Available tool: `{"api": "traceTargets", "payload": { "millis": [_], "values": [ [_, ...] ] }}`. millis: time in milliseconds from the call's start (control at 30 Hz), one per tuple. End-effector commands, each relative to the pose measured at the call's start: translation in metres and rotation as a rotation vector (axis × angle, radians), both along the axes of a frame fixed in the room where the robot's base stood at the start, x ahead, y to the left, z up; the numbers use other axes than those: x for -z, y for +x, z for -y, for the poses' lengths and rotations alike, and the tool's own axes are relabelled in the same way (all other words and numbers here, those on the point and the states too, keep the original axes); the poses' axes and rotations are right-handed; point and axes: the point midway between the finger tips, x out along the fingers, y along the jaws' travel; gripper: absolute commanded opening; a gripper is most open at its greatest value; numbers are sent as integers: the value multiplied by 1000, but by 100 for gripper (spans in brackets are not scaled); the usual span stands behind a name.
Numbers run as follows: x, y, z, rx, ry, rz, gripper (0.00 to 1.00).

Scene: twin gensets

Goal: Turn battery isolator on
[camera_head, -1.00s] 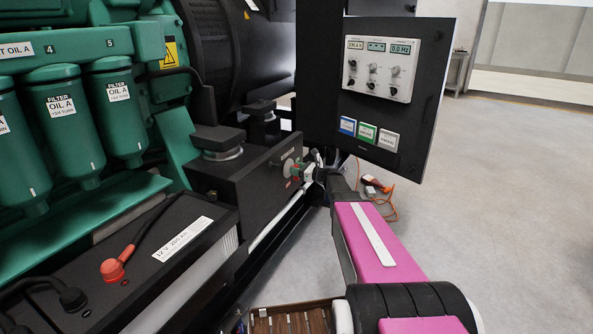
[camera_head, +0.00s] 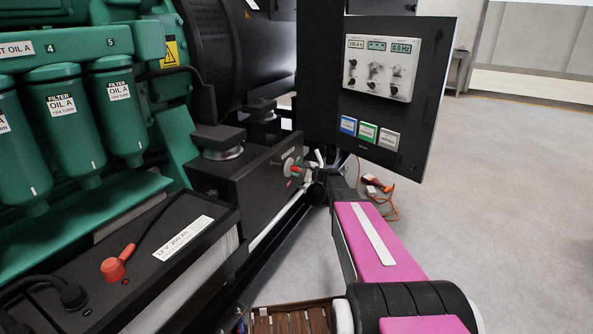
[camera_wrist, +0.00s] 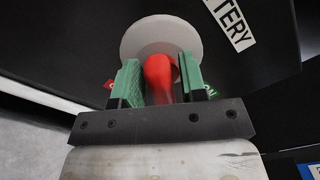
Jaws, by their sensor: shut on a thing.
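The battery isolator is a red handle (camera_wrist: 160,78) on a pale round plate (camera_wrist: 150,34), mounted on the dark box face. In the wrist view my gripper (camera_wrist: 160,84) has its two green-padded fingers on either side of the red handle, shut on it. A green label (camera_wrist: 208,91) with partly hidden lettering shows by the right finger, and a red label (camera_wrist: 109,84) by the left finger. In the head view the isolator plate (camera_head: 288,165) sits on the box's right face, with my gripper (camera_head: 299,170) at it. The handle is largely hidden there.
The black battery (camera_head: 140,255) with a red terminal cap (camera_head: 112,269) lies at the lower left. Green oil filters (camera_head: 118,105) stand behind it. A control panel (camera_head: 384,70) stands open at upper right.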

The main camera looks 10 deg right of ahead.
Motion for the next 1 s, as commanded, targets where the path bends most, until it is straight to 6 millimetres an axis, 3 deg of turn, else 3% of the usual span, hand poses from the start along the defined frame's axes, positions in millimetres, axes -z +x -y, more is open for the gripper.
{"api": "traceTargets", "payload": {
  "millis": [500, 1000],
  "values": [
    [4, -1, -1, 0, -265, 360, 15],
    [6, -2, -1, -1, -373, 510, 15]
  ]
}}
